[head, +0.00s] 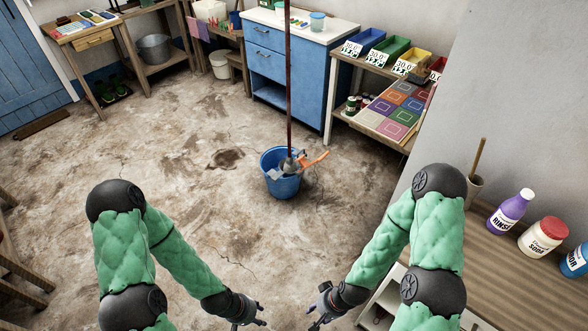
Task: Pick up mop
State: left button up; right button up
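The mop (288,85) has a long dark reddish-brown handle that stands nearly upright and runs out of the top of the head view. Its lower end is in a blue bucket (282,187) on the floor, ahead of me near the middle. A grey part and an orange piece (314,160) show at the bucket's rim; the mop's head is mostly hidden inside. My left gripper (258,320) and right gripper (315,322) are low at the bottom edge, well short of the bucket and apart from the mop. Their fingers are too small and cut off to judge.
A wooden counter (520,285) with bottles and jars is close on the right beside a grey wall. A blue cabinet (285,75) and a shelf unit (385,60) with coloured bins stand behind the bucket. The stone floor (180,165) left of the bucket is clear.

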aim_at(289, 167)
jog(key=i+j, duration=0.15)
jog(key=i, duration=0.35)
jog(key=i+j+z, duration=0.1)
jog(key=i, duration=0.45)
jog(key=i+j, duration=0.3)
jog(key=i, duration=0.2)
jog(key=i+j+z, duration=0.1)
jog(key=i, duration=0.45)
jog(key=i+j, duration=0.35)
jog(key=i, duration=0.15)
jog(key=l+z, duration=0.05)
